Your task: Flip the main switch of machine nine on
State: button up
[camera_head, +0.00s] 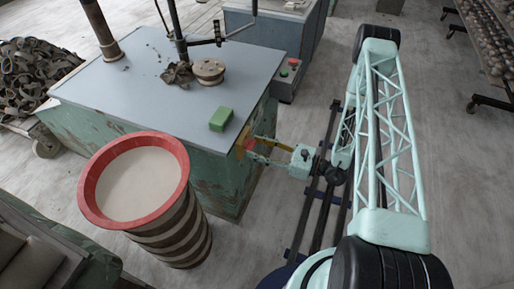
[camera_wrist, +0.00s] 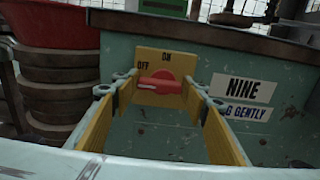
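The main switch, a red rotary knob (camera_wrist: 160,84), sits on a yellow plate (camera_wrist: 168,58) with OFF at its left and ON at the top. Its handle lies level, its white-marked end toward OFF. The plate is on the green side of the machine (camera_head: 215,180); a NINE label (camera_wrist: 249,90) is right of it. My gripper (camera_head: 252,147) is open at that side. In the wrist view its yellow fingers (camera_wrist: 160,92) stand left and right of the knob with gaps showing. Whether the tips touch the plate I cannot tell.
A red-rimmed drum (camera_head: 135,180) stands left of the switch side. A green block (camera_head: 221,119) and a spool (camera_head: 208,71) lie on the machine's top. Another machine with red and green buttons (camera_head: 288,68) stands behind. Floor is clear around my rail.

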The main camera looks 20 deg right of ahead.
jog(key=shift+m, duration=0.4)
jog(key=shift+c, duration=0.7)
jog(key=m, duration=0.4)
jog(key=shift+w+d+r+p, duration=0.1)
jog(key=shift+p, duration=0.2)
jog(key=m, duration=0.4)
jog(key=shift+w+d, duration=0.1)
jog(key=shift+w, duration=0.05)
jog(key=m, duration=0.4)
jog(key=shift+w+d+m+p, duration=0.1)
jog(key=shift+m+p, duration=0.2)
jog(key=shift+m, duration=0.1)
jog(key=shift+w+d+m, duration=0.1)
jog(key=shift+m, duration=2.2)
jog(key=o, duration=0.9)
